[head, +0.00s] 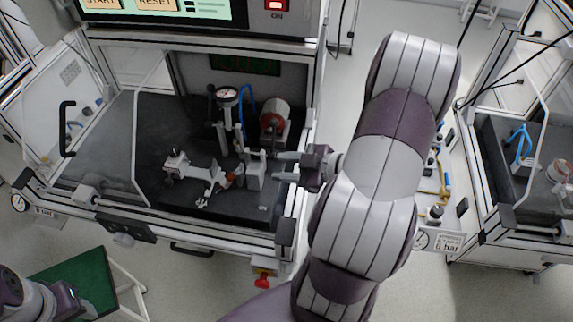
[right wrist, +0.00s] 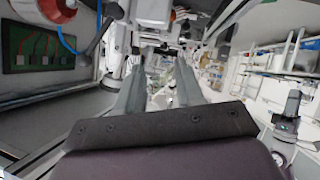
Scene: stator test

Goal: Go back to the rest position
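My right gripper (head: 276,166) reaches in from the right over the test station (head: 130,185), its two fingers pointing left beside a small grey-white block (head: 254,176). In the right wrist view the fingers (right wrist: 159,70) stand apart with nothing held between them. My right arm covers much of the right centre of the head view. Part of my left arm shows at the lower left corner of the head view; its gripper is out of sight.
The station bed carries a dial gauge (head: 227,97), a red round part (head: 274,119) and a grey clamp fixture (head: 195,172). A clear guard with a black handle (head: 67,128) stands at left. A second station (head: 520,165) is at right. Floor shows between the stations.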

